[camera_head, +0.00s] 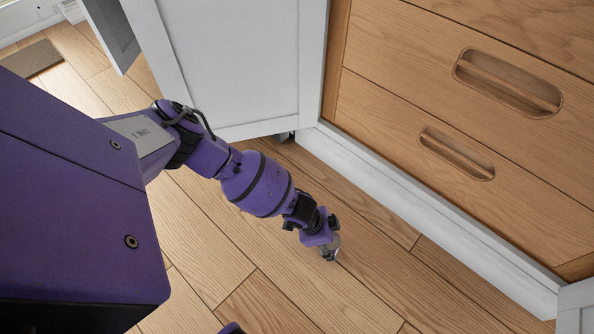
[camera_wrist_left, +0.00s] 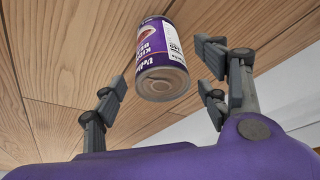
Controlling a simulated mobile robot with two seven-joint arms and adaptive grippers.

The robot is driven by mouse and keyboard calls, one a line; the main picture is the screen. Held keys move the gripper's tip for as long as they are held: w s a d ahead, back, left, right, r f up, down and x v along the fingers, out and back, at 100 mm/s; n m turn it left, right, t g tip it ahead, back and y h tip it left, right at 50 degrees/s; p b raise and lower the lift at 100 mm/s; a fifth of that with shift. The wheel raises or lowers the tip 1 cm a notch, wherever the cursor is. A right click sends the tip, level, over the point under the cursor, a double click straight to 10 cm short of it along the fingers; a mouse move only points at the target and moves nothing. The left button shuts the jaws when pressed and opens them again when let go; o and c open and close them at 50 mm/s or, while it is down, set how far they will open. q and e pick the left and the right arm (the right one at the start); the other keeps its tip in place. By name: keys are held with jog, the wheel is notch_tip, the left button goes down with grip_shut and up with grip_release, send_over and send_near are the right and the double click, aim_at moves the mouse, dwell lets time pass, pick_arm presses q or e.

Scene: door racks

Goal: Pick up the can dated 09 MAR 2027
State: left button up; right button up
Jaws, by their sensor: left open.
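A can (camera_wrist_left: 163,58) with a purple and white label shows in the left wrist view, its bare metal end facing me. Its print is upside down and partly legible as beans; I cannot read a date on it. My left gripper (camera_head: 329,250) is low over the wooden floor in the head view. In the left wrist view its fingers (camera_wrist_left: 160,92) are spread, one on each side of the can's near end. I cannot tell whether either finger touches it. The can is not clearly distinguishable in the head view. My right gripper is not in view.
A wooden drawer front (camera_head: 450,120) with recessed handles stands to the right above a white plinth (camera_head: 400,199). An open white door (camera_head: 235,60) hangs above my left arm. A brown mat (camera_head: 32,58) lies far left. The plank floor (camera_head: 262,303) is clear around the gripper.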

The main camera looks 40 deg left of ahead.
pick_arm(q)
jog(key=shift+w+d+f+b, duration=0.3)
jog(key=shift+w+f, duration=0.2)
jog(key=shift+f, duration=0.1)
jog(key=c, duration=1.4)
jog(key=shift+r, duration=0.1)
jog(key=shift+c, duration=0.3)
jog(key=shift+r, duration=0.1)
